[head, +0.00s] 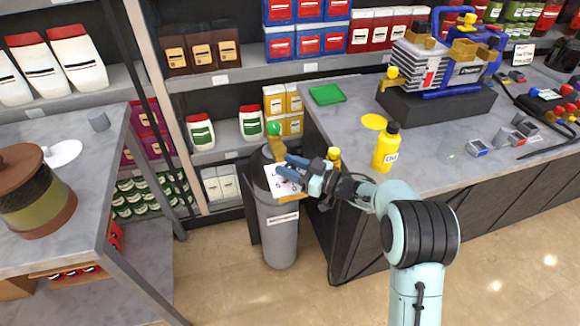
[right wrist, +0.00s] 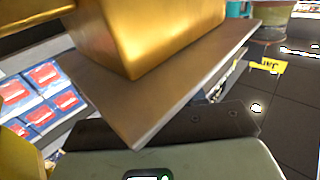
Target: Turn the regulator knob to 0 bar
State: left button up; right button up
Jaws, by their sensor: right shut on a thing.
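A grey gas cylinder (head: 280,237) stands upright on the floor in the gap between the two tables. On its top is a brass regulator (head: 277,150) with a green cap (head: 273,128); a white card (head: 283,184) faces up below it. My right gripper (head: 285,167) reaches in from the right at the regulator, its blue fingers shut on the regulator knob, which the fingers hide. In the right wrist view, a large gold block (right wrist: 150,40) on a brown plate fills the upper middle, very close. The knob's reading cannot be made out. My left gripper is not in view.
The right table (head: 430,160) holds a yellow bottle (head: 386,148), a green tray (head: 327,94) and a pump (head: 447,65) on a black base. The left table (head: 85,195) carries a large jar (head: 35,190). Stocked shelves stand behind; the front floor is clear.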

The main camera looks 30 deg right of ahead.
jog(key=o, duration=0.9)
jog(key=v, duration=1.3)
jog(key=shift+s+d, duration=0.1)
jog(key=shift+s, duration=0.1)
jog(key=shift+o, duration=0.3)
